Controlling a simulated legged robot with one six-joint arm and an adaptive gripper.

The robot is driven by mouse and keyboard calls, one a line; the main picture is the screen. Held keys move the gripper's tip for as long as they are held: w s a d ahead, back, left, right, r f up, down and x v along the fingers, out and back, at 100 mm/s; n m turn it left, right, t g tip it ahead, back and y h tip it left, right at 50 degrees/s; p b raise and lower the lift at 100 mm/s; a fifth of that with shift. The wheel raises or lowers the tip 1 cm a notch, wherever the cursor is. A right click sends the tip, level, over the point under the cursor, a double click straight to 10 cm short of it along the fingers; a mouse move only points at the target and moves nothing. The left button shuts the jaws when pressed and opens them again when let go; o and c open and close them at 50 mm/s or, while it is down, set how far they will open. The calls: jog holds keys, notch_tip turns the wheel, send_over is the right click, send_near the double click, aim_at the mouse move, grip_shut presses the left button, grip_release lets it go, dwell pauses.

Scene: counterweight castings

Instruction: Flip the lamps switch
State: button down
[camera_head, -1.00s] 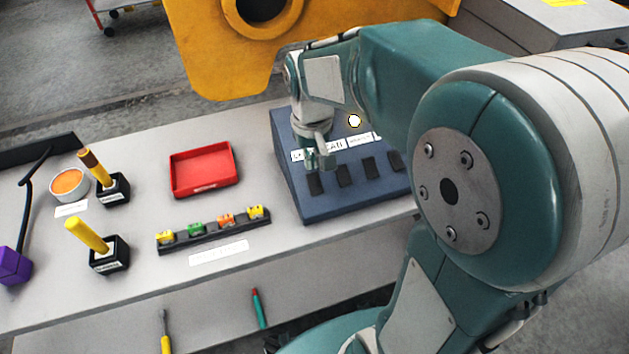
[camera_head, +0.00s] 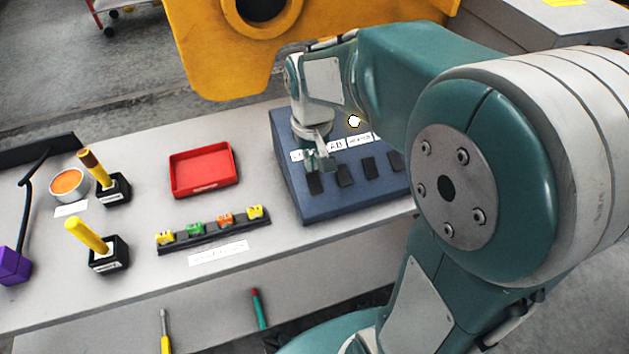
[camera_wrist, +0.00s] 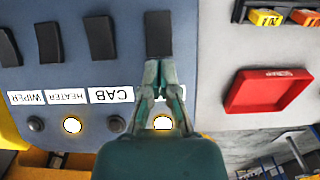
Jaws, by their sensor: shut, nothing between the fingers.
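The blue switch panel (camera_head: 345,208) sits at the right of the bench with a row of black rocker switches. My gripper (camera_head: 318,168) is shut and empty, its tips at the leftmost switch (camera_head: 314,184). In the wrist view, my gripper (camera_wrist: 160,72) points at the near edge of that same switch (camera_wrist: 159,36); I cannot tell whether it touches. The label under this switch is mostly hidden by the fingers, so its word is unreadable. Its indicator (camera_wrist: 162,123) glows. The neighbouring labels read CAB (camera_wrist: 111,95), HEATER (camera_wrist: 66,97) and WIPER (camera_wrist: 25,98).
Another indicator (camera_wrist: 72,125) glows under HEATER; those by CAB and WIPER are dark. A red tray (camera_head: 203,170), a rack of coloured clips (camera_head: 212,231) and two upright handles in black blocks stand left of the panel. A yellow casting (camera_head: 215,60) is behind the bench.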

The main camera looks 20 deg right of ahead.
aim_at(312, 175)
jog(key=shift+f, duration=1.1)
dwell(0.6)
jog(key=shift+r, duration=3.5)
jog(key=shift+s+r, duration=0.25)
jog(key=shift+s, duration=0.1)
jog(key=s+r+t, duration=0.3)
jog(key=s+t, duration=0.2)
jog(key=s, duration=0.8)
jog(key=shift+s+t, duration=0.25)
jog(key=shift+t, duration=0.05)
